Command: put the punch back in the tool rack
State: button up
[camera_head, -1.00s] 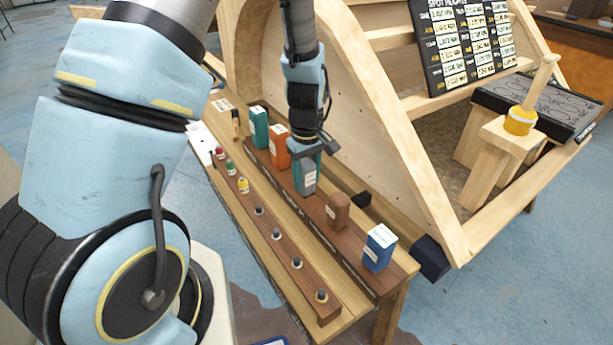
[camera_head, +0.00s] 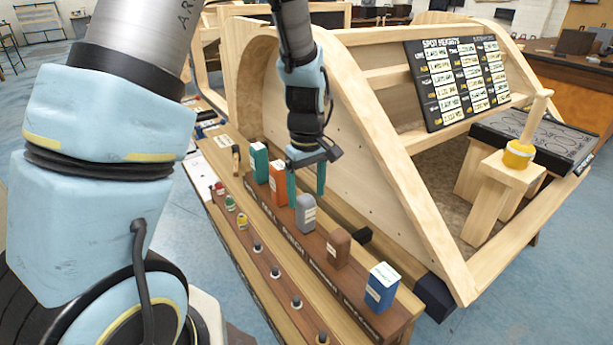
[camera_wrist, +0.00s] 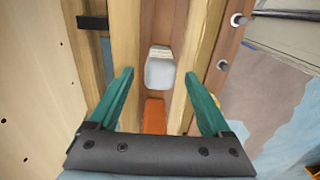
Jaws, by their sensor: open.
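The punch is the grey block with a pale label (camera_head: 306,214). It stands upright in the brown tool rack (camera_head: 322,262), between the orange block and the brown block, behind lettering that seems to read "PUNCH". Its base is in the rack, though the slot itself is hidden. My gripper (camera_head: 306,190) is open and empty just above and behind the punch, with its teal fingers pointing down. In the wrist view, the punch (camera_wrist: 160,72) shows between the spread fingers (camera_wrist: 159,76), apart from both.
Teal (camera_head: 259,162), orange (camera_head: 278,182), brown (camera_head: 339,249) and blue (camera_head: 381,287) blocks stand in the same rack. A row of small pegs (camera_head: 275,271) runs in front. The wooden bodyframe (camera_head: 385,190) rises close behind my gripper.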

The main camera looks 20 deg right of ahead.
notch_tip(320, 180, up, 6)
jog(key=shift+f+b, duration=0.1)
jog(key=shift+b, duration=0.3)
jog(key=s+a+r+m, duration=0.1)
jog(key=a+m, duration=0.1)
jog(key=a, duration=1)
jog(key=s+a+m+t, duration=0.1)
jog(key=s+a+m, duration=0.1)
jog(key=a, duration=1.1)
jog(key=shift+r+t, duration=0.3)
jog(key=shift+r, duration=0.1)
jog(key=shift+w, duration=0.1)
